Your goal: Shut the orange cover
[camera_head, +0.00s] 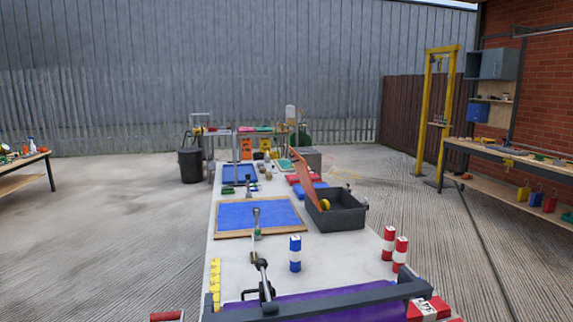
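The orange cover (304,176) stands raised and tilted at the left side of a dark grey open box (345,218), on the long table right of its middle. Its upper end leans away to the left, and its lower end meets the box's left rim. A small yellow round thing (325,204) shows by the cover's lower end; I cannot tell if it is fixed to the cover. The box's inside is mostly dark. Neither of my grippers is in view.
Left of the box lies a blue panel in a wooden frame (250,216). A blue-and-white can (295,254) and red-and-white cans (388,243) stand nearer. A dark bar and purple sheet (335,305) cross the front. The light table (230,262) has free room between.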

